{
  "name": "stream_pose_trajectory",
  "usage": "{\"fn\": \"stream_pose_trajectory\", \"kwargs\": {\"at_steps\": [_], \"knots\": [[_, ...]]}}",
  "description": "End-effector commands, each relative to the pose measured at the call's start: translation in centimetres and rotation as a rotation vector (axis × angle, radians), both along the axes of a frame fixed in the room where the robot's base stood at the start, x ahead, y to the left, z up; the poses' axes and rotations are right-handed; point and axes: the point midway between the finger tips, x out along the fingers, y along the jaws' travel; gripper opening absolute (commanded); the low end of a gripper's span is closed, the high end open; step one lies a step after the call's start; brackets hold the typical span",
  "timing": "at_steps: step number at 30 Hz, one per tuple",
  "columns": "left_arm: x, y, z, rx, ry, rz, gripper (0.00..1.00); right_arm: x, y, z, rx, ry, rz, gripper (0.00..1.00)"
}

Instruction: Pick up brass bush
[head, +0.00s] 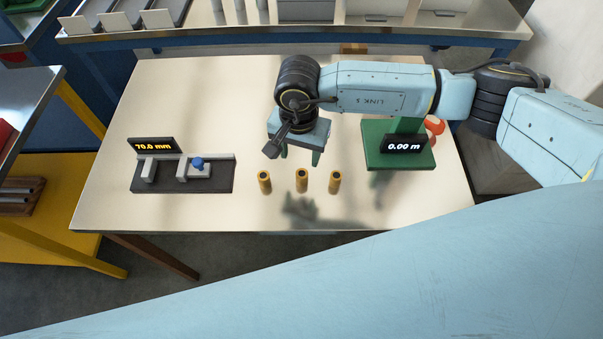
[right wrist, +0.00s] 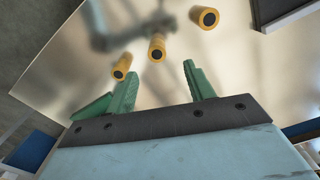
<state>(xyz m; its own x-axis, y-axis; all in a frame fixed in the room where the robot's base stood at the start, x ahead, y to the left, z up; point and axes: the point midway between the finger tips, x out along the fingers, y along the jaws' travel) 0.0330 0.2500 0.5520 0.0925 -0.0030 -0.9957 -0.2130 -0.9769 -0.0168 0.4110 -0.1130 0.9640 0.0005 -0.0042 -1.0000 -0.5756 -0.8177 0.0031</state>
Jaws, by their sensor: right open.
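Three brass bushes stand upright in a row on the pale table, with dark holes in their tops. In the head view they are the left bush (head: 264,182), the middle bush (head: 302,181) and the right bush (head: 335,182). My right gripper (head: 300,155) is open and empty above the table, just behind the row. The right wrist view shows its two green fingers (right wrist: 158,84) spread apart, with bushes (right wrist: 122,66), (right wrist: 157,48) and (right wrist: 205,18) beyond them. No bush is between the fingers. My left gripper is not seen.
A dark gauge fixture (head: 183,178) reading 70.0 mm stands left of the bushes. A green device (head: 398,158) reading 0.00 m stands to the right, with red-orange items behind it. The table (head: 230,95) is otherwise mostly clear. A shelf bench runs along the back.

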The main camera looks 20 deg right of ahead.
Motion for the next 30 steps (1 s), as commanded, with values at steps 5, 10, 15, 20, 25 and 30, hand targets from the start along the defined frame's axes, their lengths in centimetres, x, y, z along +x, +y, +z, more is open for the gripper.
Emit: {"fn": "stream_pose_trajectory", "kwargs": {"at_steps": [5,10,15,20,25,30], "knots": [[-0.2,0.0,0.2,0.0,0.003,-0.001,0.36,-0.1,0.0,-2.9,0.001,0.003,-0.001,0.53],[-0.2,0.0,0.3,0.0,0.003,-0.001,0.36,-0.1,0.0,-4.0,0.003,0.001,-0.001,0.53],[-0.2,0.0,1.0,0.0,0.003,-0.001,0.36,-0.5,-0.3,-6.1,0.001,0.005,-0.003,0.53],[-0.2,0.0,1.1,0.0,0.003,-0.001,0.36,-0.5,-0.4,-8.3,0.003,0.001,-0.002,0.53],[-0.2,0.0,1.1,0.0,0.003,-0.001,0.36,-0.5,-0.4,-9.0,0.003,0.001,-0.001,0.53],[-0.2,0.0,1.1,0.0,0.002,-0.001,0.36,-0.4,-0.4,-9.0,0.004,0.001,-0.001,0.5]]}}
